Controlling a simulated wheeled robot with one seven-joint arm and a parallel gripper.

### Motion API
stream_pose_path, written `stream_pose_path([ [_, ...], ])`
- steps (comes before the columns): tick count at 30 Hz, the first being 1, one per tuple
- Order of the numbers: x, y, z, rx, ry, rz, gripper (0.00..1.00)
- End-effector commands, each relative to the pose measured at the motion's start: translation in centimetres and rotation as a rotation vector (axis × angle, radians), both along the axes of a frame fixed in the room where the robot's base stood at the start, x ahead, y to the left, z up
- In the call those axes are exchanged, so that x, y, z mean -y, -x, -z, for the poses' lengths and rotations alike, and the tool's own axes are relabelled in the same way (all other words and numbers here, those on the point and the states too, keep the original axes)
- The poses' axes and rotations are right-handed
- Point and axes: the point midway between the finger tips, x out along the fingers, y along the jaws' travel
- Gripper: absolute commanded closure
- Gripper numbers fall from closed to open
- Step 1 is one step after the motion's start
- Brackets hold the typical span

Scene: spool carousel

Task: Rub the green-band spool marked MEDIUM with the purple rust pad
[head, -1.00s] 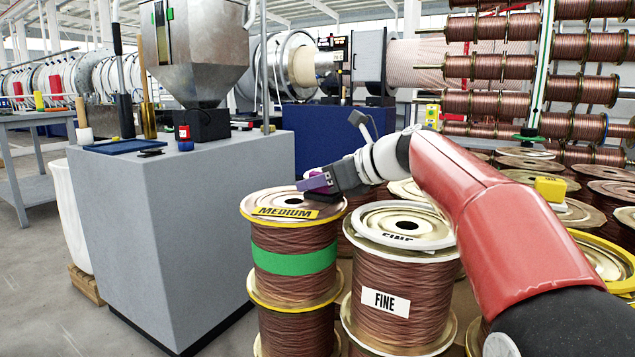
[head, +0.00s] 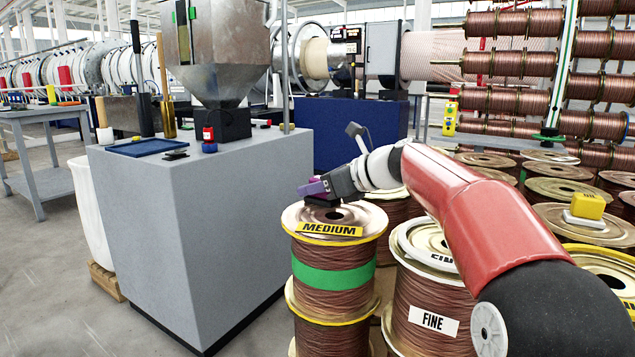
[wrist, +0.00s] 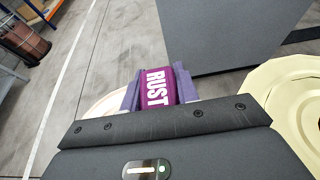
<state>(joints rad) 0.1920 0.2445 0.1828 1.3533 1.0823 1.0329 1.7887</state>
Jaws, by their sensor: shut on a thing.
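The green-band spool (head: 333,277) has a yellow label reading MEDIUM on its top flange and stands on another spool in the head view. My gripper (head: 314,190) is over the back left of that spool's top flange, shut on the purple rust pad. In the wrist view the pad (wrist: 157,88) shows the word RUST between the two purple fingers. The pad is low at the flange surface in the head view; whether it touches is hard to tell. A pale flange (wrist: 105,102) shows partly behind the fingers in the wrist view.
A spool marked FINE (head: 432,318) stands close on the right, under my arm. A grey cabinet (head: 215,235) with a blue tray (head: 148,147) stands to the left. More spools fill the right side, one bearing a yellow block (head: 587,205). Open floor lies at the far left.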

Motion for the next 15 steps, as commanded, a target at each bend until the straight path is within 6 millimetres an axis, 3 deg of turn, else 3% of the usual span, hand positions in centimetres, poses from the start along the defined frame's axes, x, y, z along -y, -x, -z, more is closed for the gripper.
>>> stream_pose_path([
  [5, -0.1, -0.1, -2.7, 0.002, 0.001, -0.001, 0.97],
  [15, -0.1, -0.2, -5.1, -0.001, 0.000, -0.002, 0.97],
])
